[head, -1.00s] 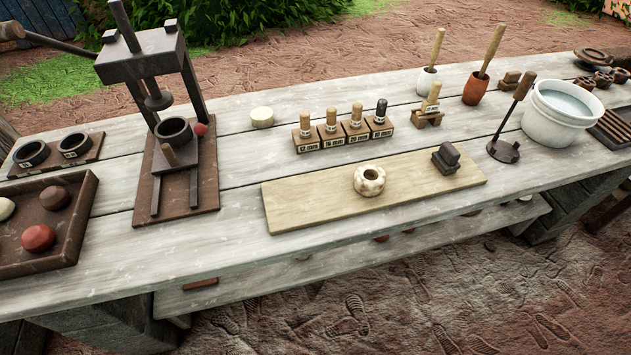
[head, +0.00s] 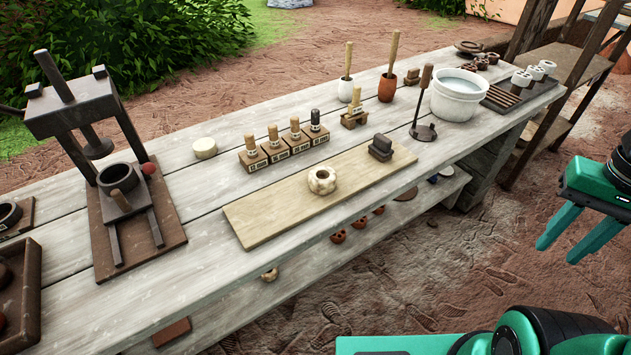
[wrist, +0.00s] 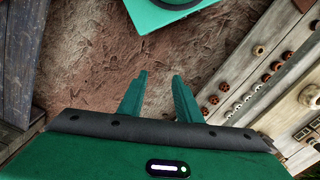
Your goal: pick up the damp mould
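A cream, mottled, lumpy ring with a hole in its middle (head: 323,180) sits on the pale board (head: 260,222) on the bench; it may be the damp mould, but I cannot tell for sure. A small dark block (head: 381,148) stands at the board's right end. My gripper (head: 559,251) is at the right edge of the head view, off the bench's front side and far from the ring. In the wrist view its two fingers (wrist: 160,78) are apart with nothing between them, pointing over bare ground.
A dark press (head: 130,200) stands on the bench's left, with a tray (head: 32,300) in front. Stamps (head: 286,145) stand behind the board, a white bucket (head: 457,98) to the right. Wooden shelves (head: 570,75) stand beyond the bench's right end. Open ground lies in front.

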